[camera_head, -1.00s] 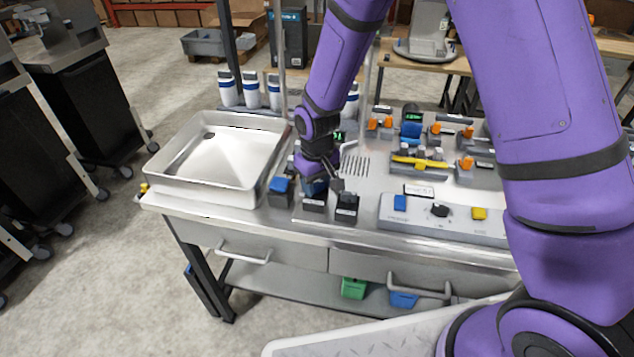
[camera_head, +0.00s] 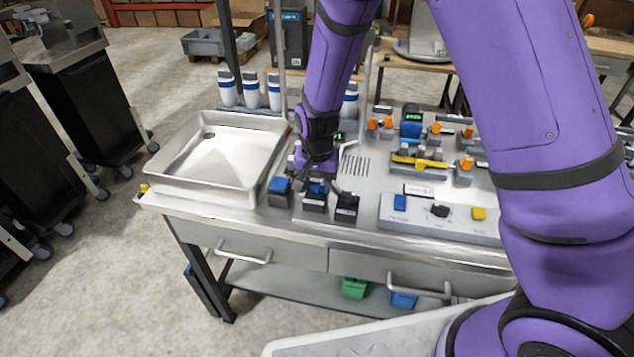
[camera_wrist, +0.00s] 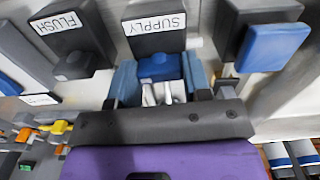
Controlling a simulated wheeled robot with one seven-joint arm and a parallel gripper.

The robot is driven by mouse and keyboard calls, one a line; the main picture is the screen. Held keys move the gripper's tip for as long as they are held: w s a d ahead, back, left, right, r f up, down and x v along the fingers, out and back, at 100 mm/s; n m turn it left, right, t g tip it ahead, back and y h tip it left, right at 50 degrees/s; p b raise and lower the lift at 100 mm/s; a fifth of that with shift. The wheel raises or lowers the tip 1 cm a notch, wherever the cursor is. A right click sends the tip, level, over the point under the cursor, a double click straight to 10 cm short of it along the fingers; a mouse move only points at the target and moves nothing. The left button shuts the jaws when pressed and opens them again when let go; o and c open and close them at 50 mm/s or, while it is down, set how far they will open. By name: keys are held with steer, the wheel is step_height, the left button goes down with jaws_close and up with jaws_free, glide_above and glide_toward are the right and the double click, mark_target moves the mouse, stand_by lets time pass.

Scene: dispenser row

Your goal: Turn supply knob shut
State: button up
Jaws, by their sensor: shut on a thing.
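The supply knob is a blue knob (camera_wrist: 160,68) on a dark block (camera_wrist: 155,32) labelled SUPPLY, which appears upside down in the wrist view. My gripper (camera_wrist: 160,80) has its blue-padded fingers on either side of this knob and is shut on it. In the head view, my gripper (camera_head: 316,178) is over the supply block (camera_head: 315,204) at the front of the steel bench, and only bits of the blue knob show beneath it. The knob's exact angle is partly hidden by the fingers.
The FLUSH block (camera_wrist: 78,38) stands close on one side. A block with a blue paddle (camera_wrist: 270,46) stands close on the other. A steel tray (camera_head: 225,155) is at the left, and a button panel (camera_head: 440,218) is at the right. White bottles (camera_head: 251,92) stand behind.

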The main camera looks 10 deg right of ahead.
mark_target(317, 183)
steer(key=shift+m, duration=0.3)
stand_by(0.4)
steer(key=o, duration=0.9)
steer(key=shift+r, duration=5.4)
